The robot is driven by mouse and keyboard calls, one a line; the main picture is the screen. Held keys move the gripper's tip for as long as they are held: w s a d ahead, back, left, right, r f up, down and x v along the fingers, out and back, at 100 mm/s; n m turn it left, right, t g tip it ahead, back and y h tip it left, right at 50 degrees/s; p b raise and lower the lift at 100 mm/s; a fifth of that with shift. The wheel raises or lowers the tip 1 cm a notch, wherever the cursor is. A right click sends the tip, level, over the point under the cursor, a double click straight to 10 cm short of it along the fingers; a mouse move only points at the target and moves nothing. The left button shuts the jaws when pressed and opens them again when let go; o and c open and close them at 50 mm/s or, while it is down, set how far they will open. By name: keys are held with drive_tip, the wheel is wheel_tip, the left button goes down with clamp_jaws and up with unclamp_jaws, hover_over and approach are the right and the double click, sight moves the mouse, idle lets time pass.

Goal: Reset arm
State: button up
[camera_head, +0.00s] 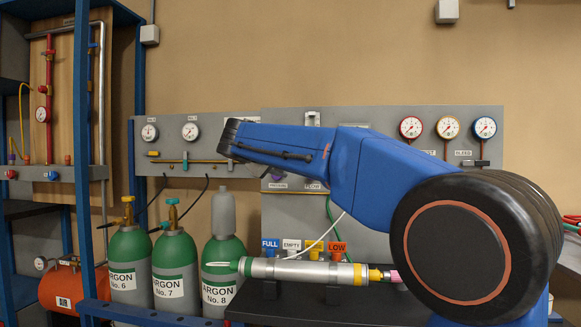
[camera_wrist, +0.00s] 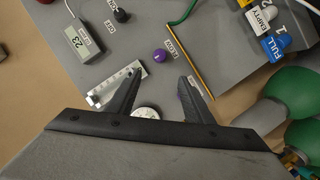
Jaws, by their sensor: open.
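My blue arm (camera_head: 375,175) spans the head view from the lower right toward the upper left, in front of the grey panel. Its far end is dark, and the fingers are not clearly made out there. In the wrist view my gripper (camera_wrist: 161,79) has its two black fingers spread apart with nothing held between them. The fingers are in front of the grey panel (camera_wrist: 205,45). A purple knob (camera_wrist: 160,55) shows just beyond the gap between the fingertips, and a round white gauge (camera_wrist: 146,112) is partly hidden behind the gripper's body.
Green-and-grey argon cylinders (camera_head: 174,266) stand at the lower left. A silver cylinder (camera_head: 300,271) lies across dark supports in front of the panel, below my arm. Three gauges (camera_head: 447,127) are at the right.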

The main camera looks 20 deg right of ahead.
idle(0.4)
drive_tip(key=s+f+g+y, duration=0.3)
drive_tip(key=s+f+y, duration=0.3)
drive_tip(key=s+f, duration=1.6)
drive_tip(key=s+a+f+y, duration=0.2)
drive_tip(key=s+a+f, duration=0.2)
drive_tip(key=s+f, duration=0.6)
drive_tip(key=s+a+f+g+y, duration=0.1)
drive_tip(key=s+a+f+y, duration=0.2)
drive_tip(key=s+f, duration=0.7)
wheel_tip(320, 180, down, 3)
drive_tip(key=shift+s+a+r+g+y, duration=0.1)
drive_tip(key=shift+s+a+g+y, duration=0.25)
drive_tip(key=shift+a, duration=0.35)
